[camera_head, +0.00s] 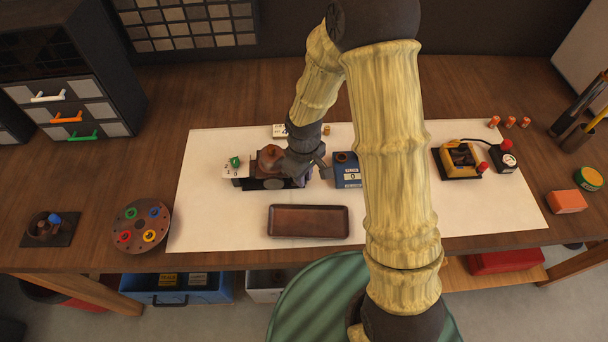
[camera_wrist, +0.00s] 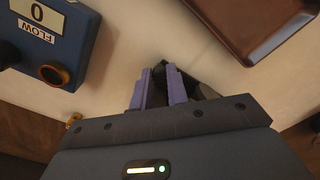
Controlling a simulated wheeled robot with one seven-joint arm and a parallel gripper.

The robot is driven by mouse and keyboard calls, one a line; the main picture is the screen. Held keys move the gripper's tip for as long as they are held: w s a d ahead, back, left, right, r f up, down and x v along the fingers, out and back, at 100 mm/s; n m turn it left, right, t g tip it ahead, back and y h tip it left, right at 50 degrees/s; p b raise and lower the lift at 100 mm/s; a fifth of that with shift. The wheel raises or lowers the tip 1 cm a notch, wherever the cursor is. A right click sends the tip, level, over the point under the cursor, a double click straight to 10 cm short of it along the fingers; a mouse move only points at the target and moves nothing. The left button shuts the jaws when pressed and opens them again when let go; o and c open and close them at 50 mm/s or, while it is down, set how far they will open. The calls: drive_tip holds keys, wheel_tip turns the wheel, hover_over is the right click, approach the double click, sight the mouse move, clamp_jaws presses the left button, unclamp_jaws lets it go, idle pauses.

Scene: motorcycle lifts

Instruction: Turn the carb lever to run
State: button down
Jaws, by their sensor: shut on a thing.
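The carburettor (camera_head: 270,158), a brown rounded body on a dark stand, sits on the white mat left of centre. My gripper (camera_head: 302,178) is at its right side, and my wrist hides part of it. In the wrist view the purple fingers of my gripper (camera_wrist: 163,88) are closed around a small dark part, which looks like the carb lever (camera_wrist: 172,73). Its setting cannot be read. A blue flow box (camera_head: 347,170) stands just right of my gripper; in the wrist view its label (camera_wrist: 38,17) reads FLOW and 0.
A brown tray (camera_head: 308,236) lies in front of the carburettor. A yellow device (camera_head: 460,160) stands on the right of the mat (camera_head: 205,215). A round dish (camera_head: 130,236) with coloured rings is left.

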drive_tip(key=shift+w+a+r, duration=0.1)
drive_tip(key=shift+w+a, duration=0.05)
drive_tip(key=shift+w, duration=0.05)
drive_tip(key=c, duration=1.4)
unclamp_jaws()
drive_tip(key=shift+c, duration=0.2)
drive_tip(key=shift+o, duration=0.4)
wheel_tip(320, 180, up, 17)
drive_tip(key=shift+r+b, duration=0.15)
drive_tip(key=shift+b, duration=0.2)
drive_tip(key=s+d+f+m+t, duration=0.2)
drive_tip(key=s+d+f+m, duration=0.1)
drive_tip(key=s+d+m, duration=0.5)
drive_tip(key=s+d, duration=0.1)
drive_tip(key=d, duration=0.2)
drive_tip(key=shift+f+m+t, duration=0.3)
drive_tip(key=shift+f+m, duration=0.1)
